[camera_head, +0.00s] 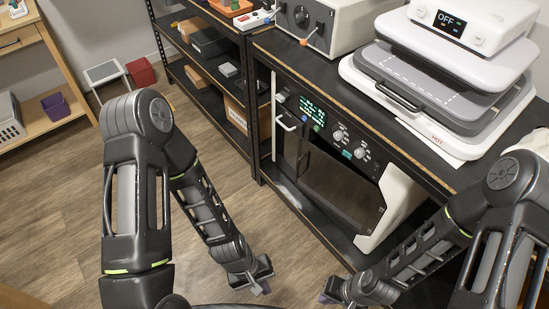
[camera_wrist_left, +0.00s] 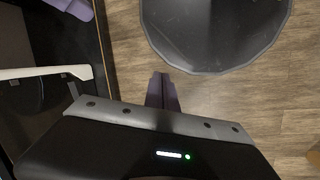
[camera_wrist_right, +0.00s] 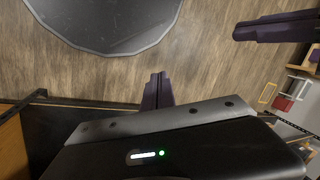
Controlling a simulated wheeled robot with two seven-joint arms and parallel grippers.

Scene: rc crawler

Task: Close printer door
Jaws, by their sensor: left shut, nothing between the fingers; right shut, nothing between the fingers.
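The printer (camera_head: 392,205), a white-framed machine with a display and knobs, sits on the shelf under the bench top.
A heat press (camera_head: 440,70) stands on the bench top (camera_head: 350,90) above the printer. A black shelf rack (camera_head: 205,70) with boxes stands left of it. A wooden table (camera_head: 45,50) is at the far left. Wood floor (camera_head: 60,190) is open between them.

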